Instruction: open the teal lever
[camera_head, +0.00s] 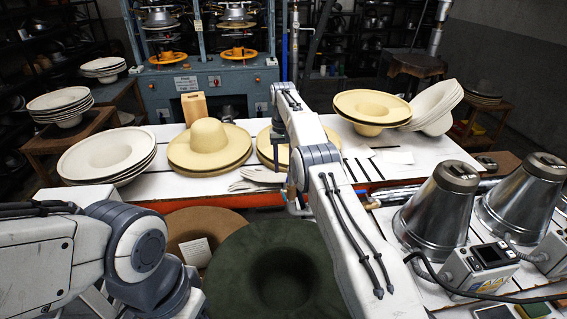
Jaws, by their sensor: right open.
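A small blue-green part (361,191), which may be the teal lever, shows beside a brass-coloured fitting on the metal pipe (398,190) at the right of the table edge. It is tiny and partly covered by my right arm, so I cannot tell its position. My right arm reaches up from the lower right. My right gripper (297,207) is mostly hidden beside that arm, near the table's front edge, left of the fitting and apart from it. It is open, and nothing shows in it. My left arm is folded at the lower left, its gripper out of sight.
A white table (230,187) holds a tan hat (208,143), stacked pale hat blanks (107,153) and yellowish blanks (371,106). A dark green hat (275,270) lies below its front edge. Metal cones (437,207) and a control box (480,265) crowd the right.

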